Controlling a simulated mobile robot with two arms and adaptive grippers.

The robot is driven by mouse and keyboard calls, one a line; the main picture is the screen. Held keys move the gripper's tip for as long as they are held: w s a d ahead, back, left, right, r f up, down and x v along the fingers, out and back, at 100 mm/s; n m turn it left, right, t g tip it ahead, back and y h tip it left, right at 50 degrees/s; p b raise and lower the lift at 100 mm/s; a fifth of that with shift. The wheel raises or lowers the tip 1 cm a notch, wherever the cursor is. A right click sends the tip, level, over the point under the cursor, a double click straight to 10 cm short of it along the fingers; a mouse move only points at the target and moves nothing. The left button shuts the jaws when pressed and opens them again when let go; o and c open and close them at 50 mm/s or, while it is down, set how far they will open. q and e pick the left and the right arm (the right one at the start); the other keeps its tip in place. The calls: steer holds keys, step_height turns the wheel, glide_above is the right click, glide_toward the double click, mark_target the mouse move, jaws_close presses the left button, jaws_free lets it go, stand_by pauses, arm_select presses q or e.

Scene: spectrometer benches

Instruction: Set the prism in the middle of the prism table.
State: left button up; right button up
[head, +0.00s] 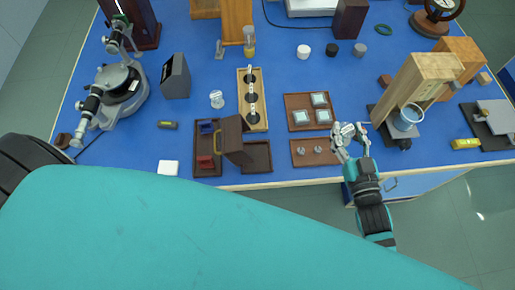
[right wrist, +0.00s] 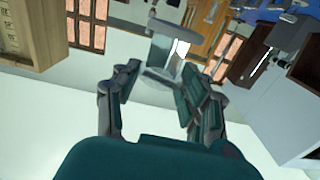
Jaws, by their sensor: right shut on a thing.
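My right gripper (head: 347,131) is over the front edge of the blue bench, right of centre in the head view. It is shut on a small clear piece, which looks like the glass prism (right wrist: 163,52); the prism shows between the fingers in the right wrist view (right wrist: 160,82). In the head view the prism is too small to tell from the fingertips. The spectrometer (head: 116,88) stands at the far left of the bench, well away from this gripper. Its round prism table is small there, and its middle is hard to make out. My left gripper is out of view.
An open brown case (head: 236,138) stands at the front centre. Wooden trays with glass blocks (head: 310,98) and small metal pieces (head: 318,160) lie left of my right gripper.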

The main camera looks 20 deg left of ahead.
steer(key=shift+n+g+y, duration=0.4)
steer(key=shift+n+y, duration=0.2)
steer(key=shift+y, duration=0.2)
steer(key=w, duration=0.1)
steer(key=w+f+p, duration=0.1)
steer(key=w, duration=0.1)
steer(key=w+d, duration=0.1)
steer(key=shift+w+d+f, duration=0.1)
steer(key=shift+w+f, duration=0.1)
steer(key=shift+f, duration=0.05)
arm_select(q)
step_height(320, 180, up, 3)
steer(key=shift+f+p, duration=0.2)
steer(key=shift+p, duration=0.1)
arm_select(e)
steer(key=shift+w+d+f, duration=0.25)
steer(key=shift+w, duration=0.05)
